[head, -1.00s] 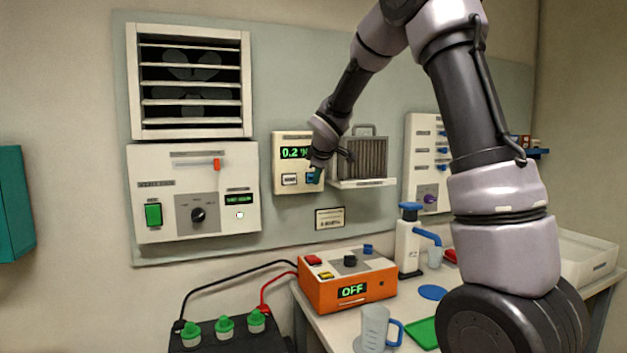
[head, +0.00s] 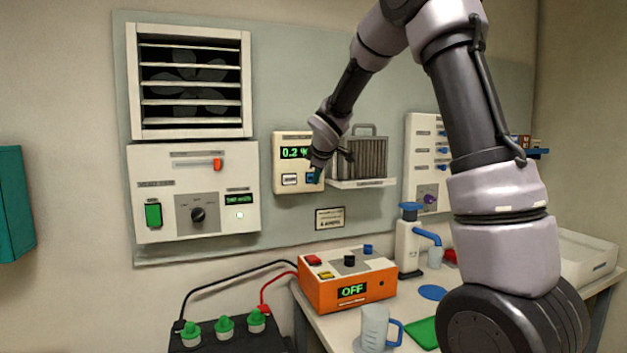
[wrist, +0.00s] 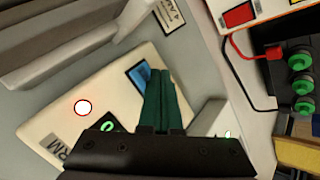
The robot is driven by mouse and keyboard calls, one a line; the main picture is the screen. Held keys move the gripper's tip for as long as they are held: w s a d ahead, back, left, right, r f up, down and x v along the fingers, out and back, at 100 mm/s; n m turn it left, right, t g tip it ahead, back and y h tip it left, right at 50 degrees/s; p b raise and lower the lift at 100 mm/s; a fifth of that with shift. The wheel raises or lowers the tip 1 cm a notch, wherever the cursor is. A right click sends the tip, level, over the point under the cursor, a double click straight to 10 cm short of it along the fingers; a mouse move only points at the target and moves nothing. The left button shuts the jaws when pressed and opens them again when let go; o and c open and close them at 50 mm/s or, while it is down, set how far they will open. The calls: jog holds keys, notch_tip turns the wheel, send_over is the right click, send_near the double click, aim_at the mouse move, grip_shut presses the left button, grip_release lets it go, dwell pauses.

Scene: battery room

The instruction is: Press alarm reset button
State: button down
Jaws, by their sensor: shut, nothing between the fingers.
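The cream alarm panel (head: 283,158) hangs on the wall with a green display reading about 0.2 %. A white disc with a red rim (wrist: 83,107) shows on the panel near partly cut-off lettering. The button labels are too small to read.
A shelf with a grey filter (head: 363,158) stands just right of the panel. A fan (head: 190,82) and a control box (head: 150,165) are to the left. An orange charger (head: 318,293) reading OFF is on the table below. Wall below the panel is mostly clear.

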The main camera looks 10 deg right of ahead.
jog(key=shift+w, duration=0.15)
dwell(0.3)
jog(key=shift+w, duration=0.3)
jog(key=shift+w+a, duration=0.15)
jog(key=shift+w, duration=0.25)
dwell(0.5)
jog(key=shift+s, duration=0.85)
jog(key=shift+s+d, duration=0.2)
jog(key=shift+s, duration=0.6)
jog(key=shift+s+d, duration=0.25)
jog(key=shift+s, duration=0.6)
jog(key=shift+s+d, duration=0.2)
jog(key=shift+s, duration=0.6)
jog(key=shift+r, duration=0.1)
